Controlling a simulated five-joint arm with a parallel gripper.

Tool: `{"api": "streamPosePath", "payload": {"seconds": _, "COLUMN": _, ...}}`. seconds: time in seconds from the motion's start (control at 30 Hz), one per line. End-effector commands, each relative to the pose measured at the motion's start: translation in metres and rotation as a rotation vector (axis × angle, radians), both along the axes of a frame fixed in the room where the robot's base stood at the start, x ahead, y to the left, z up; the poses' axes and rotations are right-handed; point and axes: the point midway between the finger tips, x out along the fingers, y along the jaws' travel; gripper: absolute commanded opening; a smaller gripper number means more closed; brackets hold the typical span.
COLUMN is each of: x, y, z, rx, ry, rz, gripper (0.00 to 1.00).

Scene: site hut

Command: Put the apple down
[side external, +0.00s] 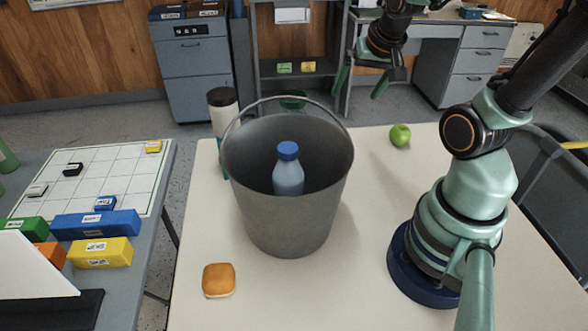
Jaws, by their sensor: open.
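A green apple (400,135) rests on the cream table (375,235) near its far edge, right of a grey metal bucket (285,225). My gripper (362,88) appears above and behind the apple in the picture, up and to its left. Its two green fingers are spread apart with nothing between them. It is clear of the apple. My base stands at the right of the table.
The bucket holds a bottle with a blue cap (288,170). A bread bun (219,280) lies at the front left. A dark-capped flask (222,108) stands behind the bucket. A side table with a grid board (95,180) and colored blocks is at left.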

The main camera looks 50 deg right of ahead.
Motion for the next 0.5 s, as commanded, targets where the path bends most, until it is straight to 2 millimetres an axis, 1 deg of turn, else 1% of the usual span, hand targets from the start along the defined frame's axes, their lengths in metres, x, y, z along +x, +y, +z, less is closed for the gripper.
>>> {"api": "streamPosePath", "payload": {"seconds": 0.03, "x": 0.010, "y": 0.028, "z": 0.013, "rx": -0.028, "ry": -0.007, "rz": 0.140, "gripper": 1.00}}
{"api": "streamPosePath", "payload": {"seconds": 0.1, "x": 0.015, "y": 0.062, "z": 0.026, "rx": -0.063, "ry": -0.004, "rz": 0.317, "gripper": 1.00}}
{"api": "streamPosePath", "payload": {"seconds": 0.2, "x": 0.015, "y": 0.102, "z": 0.041, "rx": -0.107, "ry": -0.004, "rz": 0.529, "gripper": 1.00}}
{"api": "streamPosePath", "payload": {"seconds": 0.3, "x": 0.011, "y": 0.130, "z": 0.051, "rx": -0.140, "ry": -0.006, "rz": 0.682, "gripper": 1.00}}
{"api": "streamPosePath", "payload": {"seconds": 0.33, "x": 0.010, "y": 0.136, "z": 0.053, "rx": -0.147, "ry": -0.007, "rz": 0.715, "gripper": 1.00}}
{"api": "streamPosePath", "payload": {"seconds": 0.4, "x": 0.007, "y": 0.146, "z": 0.057, "rx": -0.159, "ry": -0.008, "rz": 0.771, "gripper": 1.00}}
{"api": "streamPosePath", "payload": {"seconds": 0.5, "x": 0.005, "y": 0.151, "z": 0.059, "rx": -0.167, "ry": -0.008, "rz": 0.804, "gripper": 1.00}}
